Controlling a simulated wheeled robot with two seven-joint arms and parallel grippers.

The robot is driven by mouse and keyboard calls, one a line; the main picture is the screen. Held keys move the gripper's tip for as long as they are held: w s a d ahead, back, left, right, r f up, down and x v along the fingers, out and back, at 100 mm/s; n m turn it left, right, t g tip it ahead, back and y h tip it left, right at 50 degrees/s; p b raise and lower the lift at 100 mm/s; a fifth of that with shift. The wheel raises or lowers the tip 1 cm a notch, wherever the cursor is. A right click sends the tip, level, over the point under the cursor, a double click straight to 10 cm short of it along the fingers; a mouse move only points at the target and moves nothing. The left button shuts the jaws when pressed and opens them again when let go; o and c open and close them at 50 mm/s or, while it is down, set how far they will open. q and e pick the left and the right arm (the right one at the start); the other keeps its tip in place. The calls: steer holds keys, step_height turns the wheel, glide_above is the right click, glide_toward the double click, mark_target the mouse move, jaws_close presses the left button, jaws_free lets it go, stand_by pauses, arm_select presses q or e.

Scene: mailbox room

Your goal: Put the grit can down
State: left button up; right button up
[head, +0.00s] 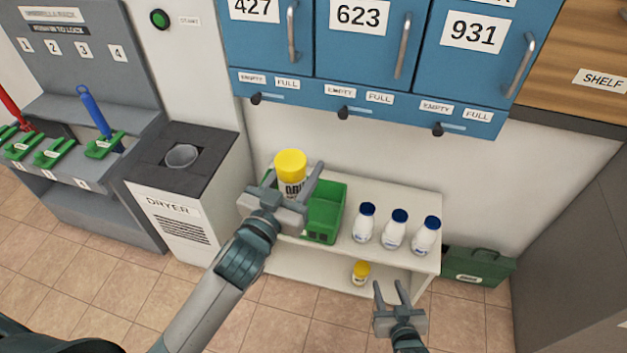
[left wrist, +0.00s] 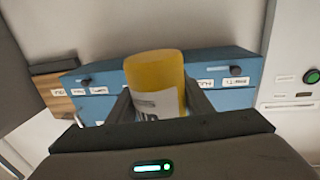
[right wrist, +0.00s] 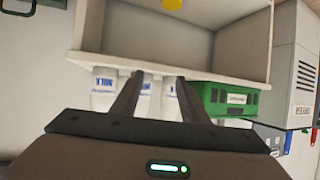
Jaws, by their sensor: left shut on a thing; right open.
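The grit can (head: 291,172) is a white can with dark lettering and a yellow cap. My left gripper (head: 292,190) is shut on it, at the left end of the white shelf unit (head: 388,192). In the left wrist view the can (left wrist: 156,88) stands between the two fingers. I cannot tell whether its base touches the shelf top, as the gripper hides it. My right gripper (head: 392,292) is open and empty, in front of the shelf unit's lower right part. It also shows open in the right wrist view (right wrist: 157,84).
A green crate (head: 325,213) stands right of the can. White bottles with blue caps (head: 394,229) stand in a row on the shelf top. A small yellow-capped container (head: 361,271) is on the lower shelf. Blue mailboxes (head: 360,50) hang above; a dryer (head: 185,190) stands left.

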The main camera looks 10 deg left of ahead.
arm_select(q)
steer(key=s+a+r+n+y+p, duration=0.1)
steer(key=a+r+p, duration=0.1)
steer(key=r+p, duration=0.2)
steer(key=s+a+r+n+y+p, duration=0.1)
steer(key=a+r+y+p, duration=0.1)
steer(key=r, duration=0.8)
steer(key=shift+a+r+p, duration=0.25)
steer(key=shift+a+p, duration=0.4)
steer(key=shift+p, duration=0.4)
arm_select(e)
steer(key=s+d+f+g, duration=0.2)
steer(key=s+d+f, duration=0.1)
steer(key=s, duration=0.4)
steer(key=s+d+f+g+h, duration=0.1)
steer(key=s+f, duration=0.3)
steer(key=s, duration=0.4)
steer(key=s+d+f+g+h, duration=0.1)
steer(key=s+d+f+g, duration=0.3)
steer(key=s, duration=0.4)
steer(key=shift+d+f+m, duration=0.2)
steer(key=shift+d+m, duration=0.1)
